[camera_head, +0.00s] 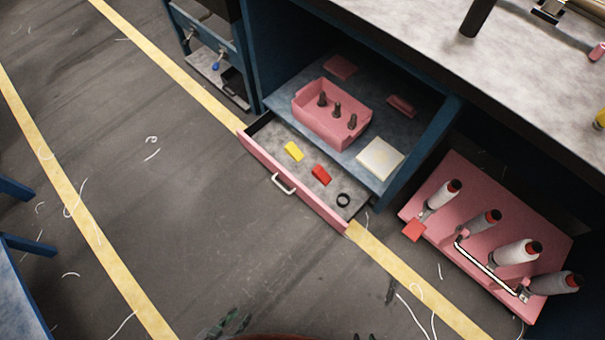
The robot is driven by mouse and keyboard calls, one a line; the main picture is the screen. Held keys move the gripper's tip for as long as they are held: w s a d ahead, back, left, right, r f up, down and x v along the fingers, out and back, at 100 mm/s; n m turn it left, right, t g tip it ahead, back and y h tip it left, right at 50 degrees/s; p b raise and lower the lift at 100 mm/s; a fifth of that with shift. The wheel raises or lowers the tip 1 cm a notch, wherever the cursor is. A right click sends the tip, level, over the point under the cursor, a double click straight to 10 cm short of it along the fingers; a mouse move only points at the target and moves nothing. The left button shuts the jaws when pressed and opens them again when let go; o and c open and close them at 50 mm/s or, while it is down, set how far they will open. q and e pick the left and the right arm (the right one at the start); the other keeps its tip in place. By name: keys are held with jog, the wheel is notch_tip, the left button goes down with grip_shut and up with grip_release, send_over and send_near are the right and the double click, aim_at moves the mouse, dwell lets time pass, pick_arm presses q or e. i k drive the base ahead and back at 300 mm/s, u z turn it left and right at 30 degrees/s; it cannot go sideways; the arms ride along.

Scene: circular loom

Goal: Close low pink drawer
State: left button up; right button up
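The low pink drawer (300,184) is pulled out of the blue cabinet under the workbench. Its pink front has a pale bar handle (283,184) facing the open floor. Inside lie a yellow block (293,151), a red block (321,174) and a black ring (343,199). Neither gripper is clearly seen. Small dark shapes show at the bottom edge, left of centre (228,322) and right of centre (363,337); I cannot tell whether they are my fingertips. Nothing is touching the drawer.
A pink bin (331,114) with dark pegs stands on the shelf above the drawer, near a pale square pad (380,158). A pink rack (478,217) with several thread spools sits at the right. The floor (190,200) before the drawer is open, with loose threads.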

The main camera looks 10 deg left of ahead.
aim_at(267, 139)
jog(key=z, duration=0.1)
jog(key=i, duration=0.9)
jog(key=u, duration=0.2)
